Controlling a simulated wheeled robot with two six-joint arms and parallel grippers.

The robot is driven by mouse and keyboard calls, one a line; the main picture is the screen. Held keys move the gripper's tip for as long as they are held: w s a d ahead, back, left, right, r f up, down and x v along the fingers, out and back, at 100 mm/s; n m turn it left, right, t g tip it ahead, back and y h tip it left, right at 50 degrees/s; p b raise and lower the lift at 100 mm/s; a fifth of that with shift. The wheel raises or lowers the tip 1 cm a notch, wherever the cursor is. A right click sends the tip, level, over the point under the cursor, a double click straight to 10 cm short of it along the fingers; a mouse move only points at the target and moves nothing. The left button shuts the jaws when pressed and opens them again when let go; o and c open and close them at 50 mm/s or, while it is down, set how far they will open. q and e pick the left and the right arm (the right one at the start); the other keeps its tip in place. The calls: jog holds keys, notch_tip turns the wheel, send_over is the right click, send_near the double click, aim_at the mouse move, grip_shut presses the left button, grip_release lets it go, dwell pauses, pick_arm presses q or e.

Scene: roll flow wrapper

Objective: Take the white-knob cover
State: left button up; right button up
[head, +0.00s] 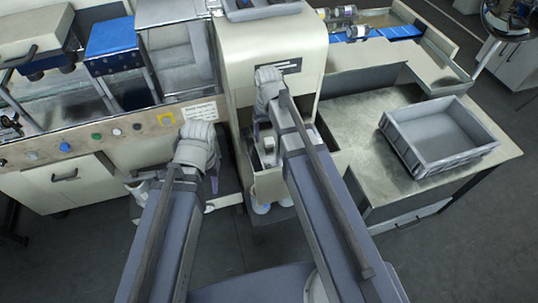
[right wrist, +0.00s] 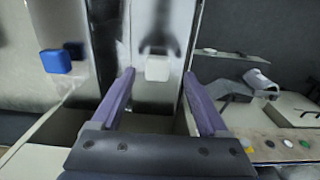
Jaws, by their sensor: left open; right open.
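The white-knob cover is a shiny metal plate (right wrist: 150,108) with a white block-like knob (right wrist: 157,68) in the right wrist view. The knob appears between the two purple fingers of my right gripper (right wrist: 158,77), which are open and empty. Whether they reach around the knob or stop short of it, I cannot tell. In the head view my right gripper (head: 258,128) points down into the open bay of the cream machine, and my arm hides part of that bay. My left gripper (head: 206,180) hangs beside the control panel, open, with nothing seen in it.
A blue knob (right wrist: 56,61) sits on another shiny plate beside the white one. An empty grey crate (head: 440,138) stands on the metal table (head: 355,125) at the right. The cream machine housing (head: 285,45) rises behind the bay. A button panel (head: 110,135) lies at the left.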

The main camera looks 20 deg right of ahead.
aim_at(269, 140)
jog(key=f+b, duration=0.3)
jog(key=f, duration=0.1)
jog(key=shift+d+f+b, duration=0.2)
jog(key=shift+f+b, duration=0.05)
jog(key=shift+b, duration=0.15)
jog(key=shift+r, duration=0.1)
jog(key=shift+c, duration=0.4)
grip_shut()
dwell(0.5)
